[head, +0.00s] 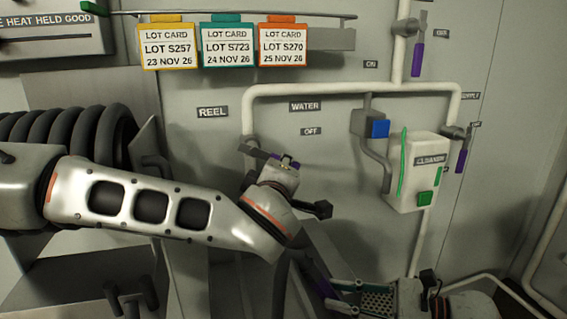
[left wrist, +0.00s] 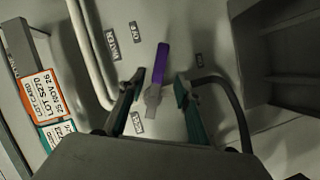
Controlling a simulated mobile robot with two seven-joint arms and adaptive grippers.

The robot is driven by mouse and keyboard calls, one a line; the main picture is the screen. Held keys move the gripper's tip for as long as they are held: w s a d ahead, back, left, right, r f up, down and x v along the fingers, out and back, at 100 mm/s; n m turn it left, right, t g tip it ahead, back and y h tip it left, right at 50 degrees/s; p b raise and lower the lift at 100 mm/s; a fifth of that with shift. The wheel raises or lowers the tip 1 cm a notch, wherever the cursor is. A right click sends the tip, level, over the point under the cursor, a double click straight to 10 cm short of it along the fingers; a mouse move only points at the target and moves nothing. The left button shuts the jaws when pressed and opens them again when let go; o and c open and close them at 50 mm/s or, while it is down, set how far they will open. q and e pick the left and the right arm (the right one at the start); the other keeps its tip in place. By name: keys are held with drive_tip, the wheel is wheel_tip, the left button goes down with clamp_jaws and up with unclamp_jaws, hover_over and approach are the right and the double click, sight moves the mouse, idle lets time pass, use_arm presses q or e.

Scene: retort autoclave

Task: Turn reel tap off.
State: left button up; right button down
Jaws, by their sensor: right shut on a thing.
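The reel tap has a purple lever (left wrist: 160,68) on a grey hub (left wrist: 152,98). In the left wrist view it lies between the fingers of my left gripper (left wrist: 158,93), which are apart with gaps on both sides. The lever points along the side of the OFF label (left wrist: 133,28). In the head view my left gripper (head: 278,163) is at the tap, right of the REEL label (head: 212,112), and hides most of the lever. My right gripper (head: 345,296), low in the head view, is shut on a dark rod (head: 318,272) with purple on it. What the rod is, I cannot tell.
A white cleaner box (head: 415,185) hangs on the wall to the right. Other purple-handled taps (head: 418,58) sit on the pipes (head: 350,90). A black hose reel (head: 70,130) stands at the left, behind my left arm. Lot cards (head: 228,45) hang above.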

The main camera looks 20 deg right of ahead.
use_arm(q)
drive_tip(key=x, duration=0.9)
drive_tip(key=shift+d, duration=0.1)
clamp_jaws()
